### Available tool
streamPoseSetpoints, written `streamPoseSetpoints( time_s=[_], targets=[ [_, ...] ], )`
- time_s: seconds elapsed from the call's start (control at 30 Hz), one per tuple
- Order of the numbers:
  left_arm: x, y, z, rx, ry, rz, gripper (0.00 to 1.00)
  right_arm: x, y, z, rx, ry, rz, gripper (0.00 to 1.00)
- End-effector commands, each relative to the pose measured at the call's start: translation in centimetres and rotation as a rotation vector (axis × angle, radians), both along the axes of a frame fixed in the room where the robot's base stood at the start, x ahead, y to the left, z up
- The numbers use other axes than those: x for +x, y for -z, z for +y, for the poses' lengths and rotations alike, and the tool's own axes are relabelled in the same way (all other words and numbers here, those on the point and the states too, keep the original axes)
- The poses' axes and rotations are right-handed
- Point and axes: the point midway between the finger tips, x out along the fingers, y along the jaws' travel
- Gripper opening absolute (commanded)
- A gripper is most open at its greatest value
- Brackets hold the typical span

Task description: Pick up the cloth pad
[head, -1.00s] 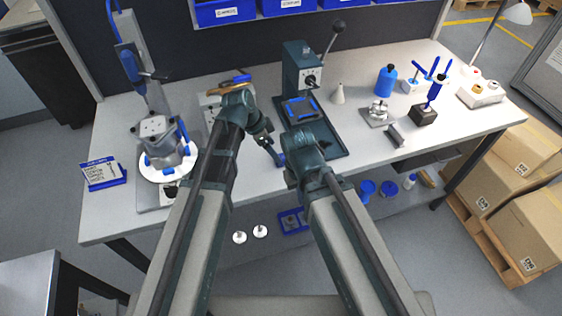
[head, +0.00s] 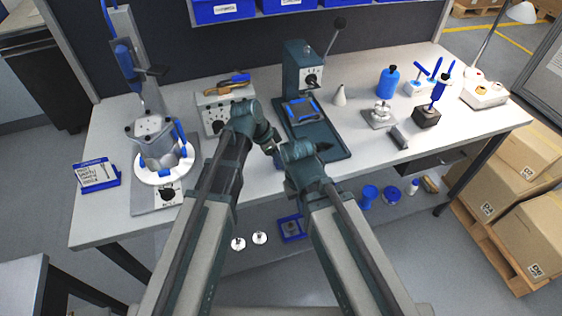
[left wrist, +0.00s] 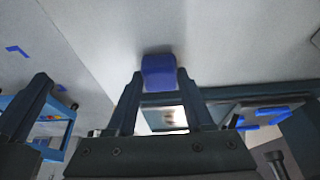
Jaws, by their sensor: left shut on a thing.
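The cloth pad (left wrist: 159,72) is a small dark-blue piece between the fingertips of my left gripper (left wrist: 160,88) in the left wrist view. The gripper is shut on it, against a pale grey bench surface; I cannot tell whether the pad touches the bench. In the head view my left gripper (head: 274,150) is over the front middle of the bench, left of the green press base, and the pad is mostly hidden there.
The green press (head: 305,75) stands behind the grippers. A metal housing (head: 157,145) sits on a stand at left, near a blue-framed card (head: 97,174). A perforated block (head: 218,108) is between. Bottles and small tools line the right side. The bench front edge is close.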

Motion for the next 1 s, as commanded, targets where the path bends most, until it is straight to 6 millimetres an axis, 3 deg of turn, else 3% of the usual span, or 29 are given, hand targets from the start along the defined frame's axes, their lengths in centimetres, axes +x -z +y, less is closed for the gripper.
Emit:
streamPoseSetpoints(
  time_s=[0.03, 0.13, 0.57, 0.77, 1.0],
  targets=[
    [0.0, 0.0, 0.0, 0.0, 0.0, 0.0, 0.17, 0.0, 0.0, 0.0, 0.0, 0.0, 0.0, 0.0],
    [0.0, 0.0, 0.0, 0.0, 0.0, 0.0, 0.0, 0.0, 0.0, 0.0, 0.0, 0.0, 0.0, 0.0],
    [0.0, -0.8, 0.0, 0.0, 0.0, 0.0, 0.0, 0.0, -0.8, 0.0, 0.0, 0.0, 0.0, 0.0],
    [0.0, -2.9, 0.0, 0.0, 0.0, 0.0, 0.0, 0.0, -2.9, 0.0, 0.0, 0.0, 0.0, 0.0],
    [0.0, -6.6, 0.0, 0.0, 0.0, 0.0, 0.0, 0.0, -6.6, 0.0, 0.0, 0.0, 0.0, 0.0]
  ],
)
